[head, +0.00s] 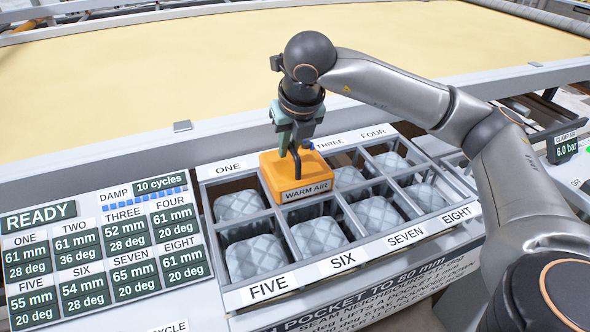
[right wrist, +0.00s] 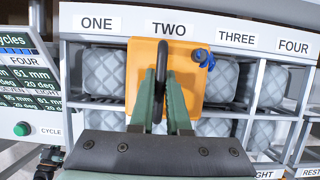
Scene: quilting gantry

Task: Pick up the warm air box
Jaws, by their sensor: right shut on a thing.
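The warm air box (head: 297,177) is an orange block with a dark handle and a "WARM AIR" label on its front. It sits over the pocket marked TWO in the back row of the grey rack, hiding most of that pocket. My right gripper (head: 292,145) is above it, shut on the handle. In the right wrist view the box (right wrist: 190,92) fills the middle, and the fingers of my right gripper (right wrist: 161,92) close on the dark handle. I cannot tell whether the box touches the rack.
The rack (head: 287,293) has pockets labelled ONE to EIGHT, several holding grey quilted pads (head: 255,257). A readout panel (head: 107,252) reading READY stands left of it. A wide cream quilting bed (head: 190,75) lies behind.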

